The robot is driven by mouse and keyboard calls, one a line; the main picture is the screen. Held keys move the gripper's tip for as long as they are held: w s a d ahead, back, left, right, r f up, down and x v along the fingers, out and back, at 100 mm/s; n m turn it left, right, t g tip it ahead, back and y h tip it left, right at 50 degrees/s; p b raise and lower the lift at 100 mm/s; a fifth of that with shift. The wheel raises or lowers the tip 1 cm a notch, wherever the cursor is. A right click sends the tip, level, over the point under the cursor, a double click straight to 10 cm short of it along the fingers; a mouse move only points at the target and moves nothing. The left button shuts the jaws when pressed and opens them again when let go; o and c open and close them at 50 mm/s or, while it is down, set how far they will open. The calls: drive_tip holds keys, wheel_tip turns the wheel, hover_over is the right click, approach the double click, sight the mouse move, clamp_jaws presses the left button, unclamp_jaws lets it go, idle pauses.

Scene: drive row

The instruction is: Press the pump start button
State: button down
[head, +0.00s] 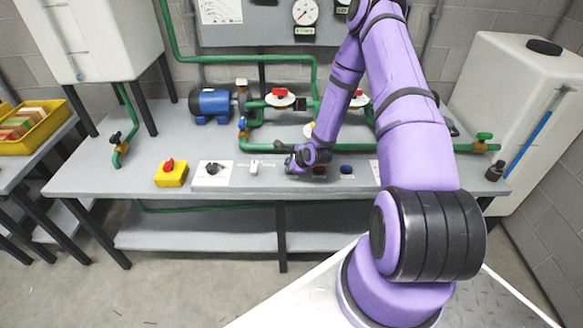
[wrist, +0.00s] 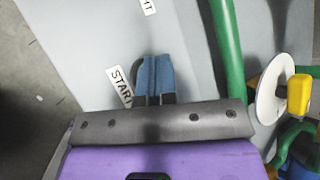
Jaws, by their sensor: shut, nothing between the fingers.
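My gripper (wrist: 156,78) is shut and empty, its blue-grey fingertips together in the wrist view. It points down close over the grey bench top, and I cannot tell whether it touches anything. A white label reading START (wrist: 120,84) lies just left of the fingers, partly covered. The start button itself is not visible in the wrist view; the fingers or gripper body may hide it. In the head view my gripper (head: 294,165) is at the bench's front row of controls, where my wrist covers part of the row.
The front row holds a yellow box with a red knob (head: 171,174), a black knob on a white plate (head: 212,172), a white switch (head: 254,167) and a blue button (head: 347,170). Green pipe (wrist: 228,60) and a yellow-handled valve (wrist: 298,94) stand right of the gripper. A blue pump motor (head: 211,105) is behind.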

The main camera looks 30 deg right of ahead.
drive_tip(key=shift+r, duration=0.1)
idle(0.5)
drive_tip(key=shift+r, duration=0.35)
drive_tip(key=shift+r, duration=3)
